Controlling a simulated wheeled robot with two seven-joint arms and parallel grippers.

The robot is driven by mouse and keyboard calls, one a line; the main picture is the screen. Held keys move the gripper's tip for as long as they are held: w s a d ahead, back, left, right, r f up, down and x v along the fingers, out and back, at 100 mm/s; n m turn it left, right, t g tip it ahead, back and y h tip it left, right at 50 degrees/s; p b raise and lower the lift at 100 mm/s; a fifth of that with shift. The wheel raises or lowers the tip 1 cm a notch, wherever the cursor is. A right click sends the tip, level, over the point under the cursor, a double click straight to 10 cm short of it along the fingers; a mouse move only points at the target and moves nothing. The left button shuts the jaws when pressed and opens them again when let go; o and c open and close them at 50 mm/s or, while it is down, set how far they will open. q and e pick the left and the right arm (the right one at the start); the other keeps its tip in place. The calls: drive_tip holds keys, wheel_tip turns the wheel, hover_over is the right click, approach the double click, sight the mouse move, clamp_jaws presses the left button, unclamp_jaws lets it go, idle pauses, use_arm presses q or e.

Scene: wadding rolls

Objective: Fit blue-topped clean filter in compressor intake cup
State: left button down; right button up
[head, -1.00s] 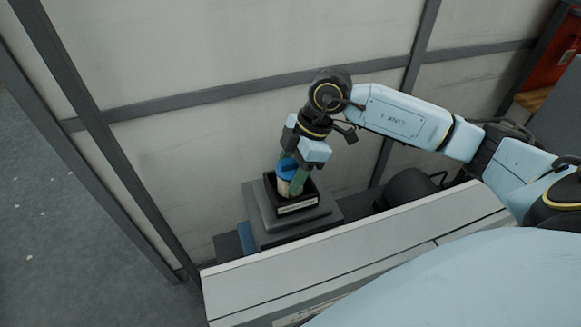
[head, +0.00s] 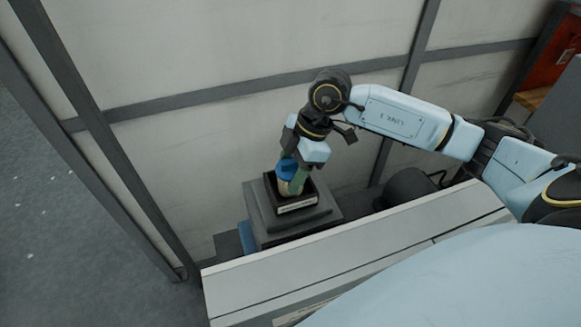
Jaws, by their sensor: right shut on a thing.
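The blue-topped filter (head: 287,169) has a blue cap and a pale tan body. It stands about upright inside the dark square intake cup (head: 296,207), with its lower end hidden by the cup's wall. The cup has a pale label on its front and sits on a stepped grey block. My right gripper (head: 292,178) reaches down from above, with its green-tinted fingers shut on the filter at the cup's mouth. I cannot tell whether the filter touches the cup's floor. My left gripper does not show.
A pale panelled wall with grey rails (head: 240,90) stands close behind the cup. A long light-grey housing (head: 350,255) runs in front of it. A dark rounded part (head: 408,188) lies right of the cup. Open floor (head: 70,240) is at the left.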

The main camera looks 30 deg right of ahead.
drive_tip(key=shift+f, duration=0.6)
idle(1.1)
drive_tip(key=o, duration=1.1)
drive_tip(key=shift+s+r, duration=0.1)
drive_tip(key=shift+o, duration=0.5)
drive_tip(key=shift+w+r, duration=0.15)
drive_tip(key=shift+w, duration=0.05)
